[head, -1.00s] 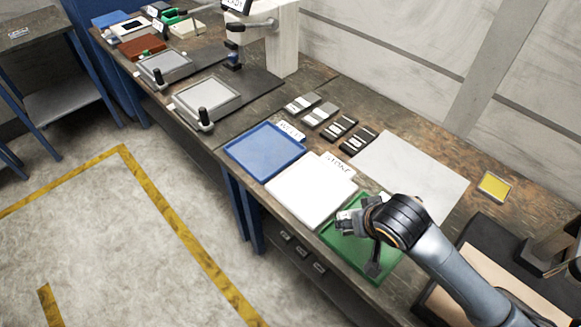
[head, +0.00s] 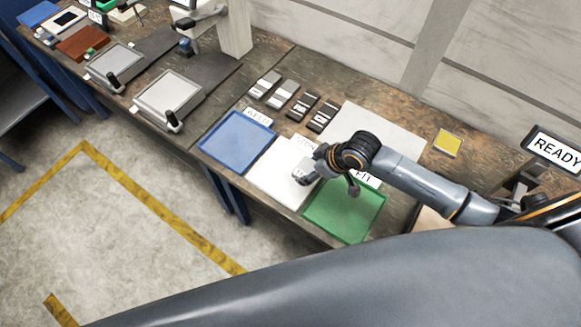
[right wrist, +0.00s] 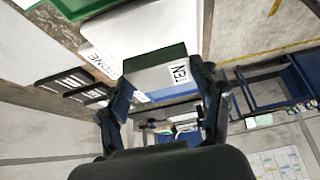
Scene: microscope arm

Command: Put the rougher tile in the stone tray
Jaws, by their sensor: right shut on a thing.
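My right gripper (head: 303,178) is over the white tray (head: 268,180), whose card reads STONE and is partly hidden by the arm. In the right wrist view the right gripper (right wrist: 163,92) is shut on a block-like tile (right wrist: 150,76) with a pale grey face, a dark greenish side and a small white label. The white tray (right wrist: 135,28) lies beyond the held tile in that view. I cannot tell whether the tile touches the tray. The tile's roughness cannot be made out. My left gripper is not in view.
A blue tray (head: 236,142) stands left of the white one and a green tray (head: 343,210) right of it. Several small labelled tiles (head: 303,106) lie in a row behind. A pale sheet (head: 385,131) and a yellow square (head: 447,143) lie farther right, near a READY sign (head: 556,150).

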